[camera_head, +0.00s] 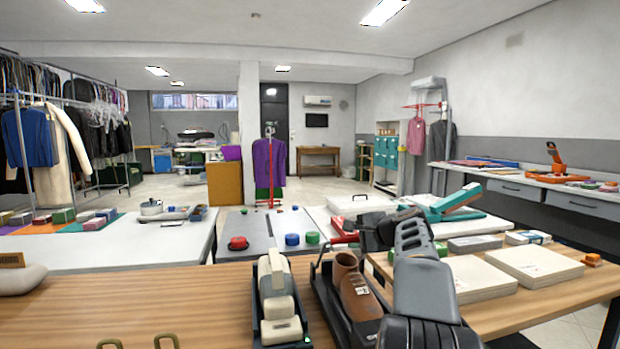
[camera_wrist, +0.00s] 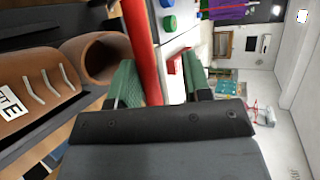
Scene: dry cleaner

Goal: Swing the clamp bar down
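A red bar (camera_wrist: 143,45), which looks like the clamp bar, runs up beside a brown shoe (camera_wrist: 45,85) in the wrist view. In the head view the shoe (camera_head: 357,297) sits in a black tray-like frame (camera_head: 325,302) on the wooden table, and red parts (camera_head: 345,238) show behind it. My gripper (camera_wrist: 160,82) has its green-padded fingers apart. The red bar passes between them, close to the left finger; I cannot tell whether it touches. In the head view my gripper (camera_head: 378,234) is dark, behind the shoe and partly hidden by my arm.
White flat boxes (camera_head: 525,265) lie on the right. A grey table (camera_head: 262,228) with red, blue and green round items is behind. The wooden table's left part (camera_head: 150,295) is mostly clear.

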